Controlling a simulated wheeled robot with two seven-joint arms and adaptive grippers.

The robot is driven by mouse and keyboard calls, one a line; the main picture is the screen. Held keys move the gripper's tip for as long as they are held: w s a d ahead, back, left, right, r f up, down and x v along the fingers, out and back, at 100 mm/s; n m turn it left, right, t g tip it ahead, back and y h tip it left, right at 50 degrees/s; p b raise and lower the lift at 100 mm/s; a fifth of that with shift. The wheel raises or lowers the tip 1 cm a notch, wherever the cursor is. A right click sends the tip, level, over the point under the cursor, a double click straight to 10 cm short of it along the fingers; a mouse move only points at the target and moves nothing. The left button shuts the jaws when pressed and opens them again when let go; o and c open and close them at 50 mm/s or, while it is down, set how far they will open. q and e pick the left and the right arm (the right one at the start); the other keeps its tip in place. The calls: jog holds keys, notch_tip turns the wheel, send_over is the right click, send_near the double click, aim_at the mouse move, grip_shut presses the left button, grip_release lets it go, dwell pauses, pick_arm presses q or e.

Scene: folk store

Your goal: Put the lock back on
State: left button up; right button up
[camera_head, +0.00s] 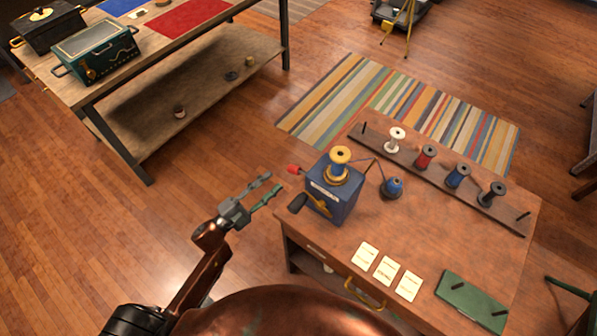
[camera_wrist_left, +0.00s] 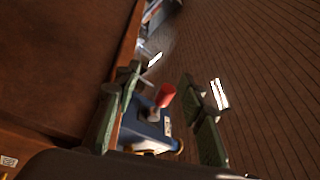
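A blue box-shaped winder (camera_head: 335,196) stands at the left edge of the brown workbench, with a yellow spool on top. A red knob (camera_head: 293,169) sticks out of its left side, and a dark handle and a brass fitting show on its front. I cannot tell whether that fitting is the lock. My left gripper (camera_head: 271,189) is open and empty, just left of the winder and apart from it. In the left wrist view the red knob (camera_wrist_left: 166,94) shows between the spread fingers (camera_wrist_left: 160,76). My right gripper is not in view.
The workbench (camera_head: 450,235) holds a rack of spools (camera_head: 440,172), a small blue spool (camera_head: 392,187), several cards (camera_head: 387,270) and a green board (camera_head: 471,301). A teal box (camera_head: 97,56) with a brass piece on its front stands on the far-left table. Bare floor lies between.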

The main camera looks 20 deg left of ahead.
aim_at(295, 169)
pick_arm(q)
jog(key=shift+w+d+r+m+g+h+b, duration=0.15)
jog(key=shift+w+d+r+m+h, duration=0.4)
jog(key=shift+d+r, duration=0.65)
jog(key=shift+w+d+r+m+g+h+b, duration=0.1)
jog(key=shift+w+d+r+m+h+b, duration=0.45)
jog(key=shift+d+r, duration=0.7)
jog(key=shift+w+d+r+m+g+h+p, duration=0.1)
jog(key=shift+w+d+r+m+h, duration=0.3)
jog(key=shift+w+d+r, duration=0.75)
jog(key=shift+s+d+f, duration=0.15)
jog(key=shift+s+d, duration=0.05)
jog(key=shift+s, duration=0.15)
jog(key=shift+c, duration=0.5)
grip_shut()
